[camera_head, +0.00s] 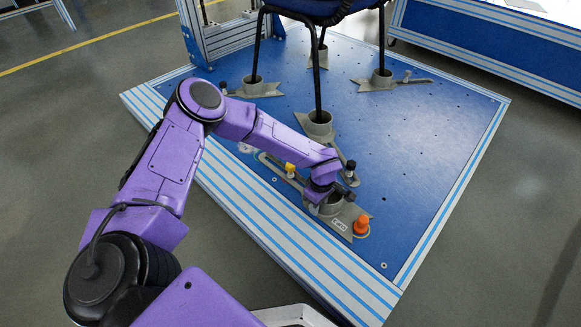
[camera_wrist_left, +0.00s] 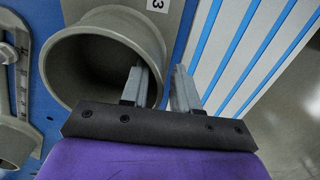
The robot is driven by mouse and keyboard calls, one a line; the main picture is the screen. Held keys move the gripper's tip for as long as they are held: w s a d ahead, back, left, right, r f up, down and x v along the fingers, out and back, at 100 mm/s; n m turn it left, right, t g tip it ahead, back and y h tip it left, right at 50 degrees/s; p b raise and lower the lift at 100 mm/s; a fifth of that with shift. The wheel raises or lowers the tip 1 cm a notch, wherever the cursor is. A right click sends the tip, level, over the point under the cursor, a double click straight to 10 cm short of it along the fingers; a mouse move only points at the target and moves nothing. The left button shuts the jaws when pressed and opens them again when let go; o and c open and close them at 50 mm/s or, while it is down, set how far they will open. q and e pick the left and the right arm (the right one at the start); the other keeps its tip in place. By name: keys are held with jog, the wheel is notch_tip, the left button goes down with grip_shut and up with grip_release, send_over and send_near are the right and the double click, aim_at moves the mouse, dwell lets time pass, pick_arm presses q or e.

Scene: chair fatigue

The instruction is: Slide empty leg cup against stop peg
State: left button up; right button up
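The empty grey leg cup (camera_head: 331,206) stands on a grey base plate near the front corner of the blue platform, with no chair leg in it. An orange peg (camera_head: 361,225) stands to its right, apart from the cup; it may be the stop peg. My left gripper (camera_head: 318,197) is low at the cup, its fingers mostly hidden in the head view. In the left wrist view its open fingers (camera_wrist_left: 162,88) straddle the wall of the cup (camera_wrist_left: 95,62). One finger is inside the cup, the other outside, with a gap visible. My right gripper is not in view.
A chair's black legs stand in other cups, the nearest being this cup (camera_head: 316,124). A yellow piece (camera_head: 290,169) and a black knob (camera_head: 350,168) are close to my left wrist. The blue platform (camera_head: 430,150) is clear on the right.

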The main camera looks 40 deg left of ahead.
pick_arm(q)
notch_tip(320, 180, up, 6)
jog(key=p, duration=0.5)
jog(key=shift+p, duration=0.4)
jog(key=shift+r, duration=0.1)
